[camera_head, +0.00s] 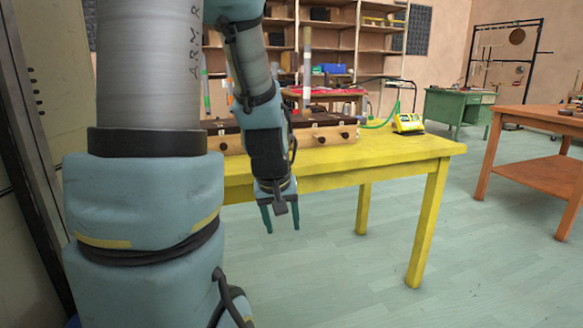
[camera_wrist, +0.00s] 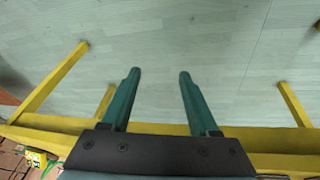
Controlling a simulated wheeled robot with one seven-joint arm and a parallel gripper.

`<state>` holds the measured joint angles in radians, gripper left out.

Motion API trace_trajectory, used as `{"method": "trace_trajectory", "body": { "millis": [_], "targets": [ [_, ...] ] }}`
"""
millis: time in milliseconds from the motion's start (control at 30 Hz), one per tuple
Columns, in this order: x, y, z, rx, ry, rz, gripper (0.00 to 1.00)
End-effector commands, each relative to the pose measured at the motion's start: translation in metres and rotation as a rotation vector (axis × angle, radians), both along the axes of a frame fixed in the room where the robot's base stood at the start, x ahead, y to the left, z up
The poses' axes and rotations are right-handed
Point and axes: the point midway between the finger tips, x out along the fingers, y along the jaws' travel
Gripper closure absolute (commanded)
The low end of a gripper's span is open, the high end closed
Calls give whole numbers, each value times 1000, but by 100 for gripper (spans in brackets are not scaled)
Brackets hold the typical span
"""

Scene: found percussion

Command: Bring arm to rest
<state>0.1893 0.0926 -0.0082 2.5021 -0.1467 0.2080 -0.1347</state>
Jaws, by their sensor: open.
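My gripper (camera_head: 281,217) hangs at the end of my arm in front of the yellow table (camera_head: 400,153), its two teal fingers pointing down. In the wrist view my gripper (camera_wrist: 155,75) is open, its fingers apart with only pale floor seen between them. It holds nothing. The fingertips are below the level of the tabletop, on the near side of the table. In the wrist view the yellow table (camera_wrist: 60,122) shows its edge and legs behind the gripper base.
A wooden box with dark knobs (camera_head: 325,136) and a yellow device (camera_head: 408,123) with a green hose stand on the table. An orange-brown table (camera_head: 540,122) is at right and a green desk (camera_head: 455,110) behind. The floor (camera_head: 480,260) at front right is clear.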

Motion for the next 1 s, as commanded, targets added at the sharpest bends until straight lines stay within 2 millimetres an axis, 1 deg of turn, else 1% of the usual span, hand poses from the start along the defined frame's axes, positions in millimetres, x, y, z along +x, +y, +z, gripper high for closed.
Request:
{"method": "trace_trajectory", "body": {
  "millis": [33, 100, 167, 200, 233, 367, 467, 567, 800, 900, 1000],
  "targets": [
    [-16, 14, 0, 33, 44, -38, 39],
    [-39, 31, -2, 78, 109, -100, 39],
    [-58, 45, -3, 112, 164, -150, 39],
    [-67, 50, 3, 129, 190, -175, 39],
    [-64, 48, 15, 125, 184, -173, 39],
    [-63, 47, 39, 123, 182, -171, 39],
    [-63, 47, 62, 122, 181, -169, 39],
    [-63, 46, 87, 122, 181, -168, 39],
    [-62, 46, 163, 121, 180, -167, 39],
    [-62, 46, 188, 121, 180, -167, 39],
    [-62, 46, 206, 121, 180, -167, 39]
  ]
}}
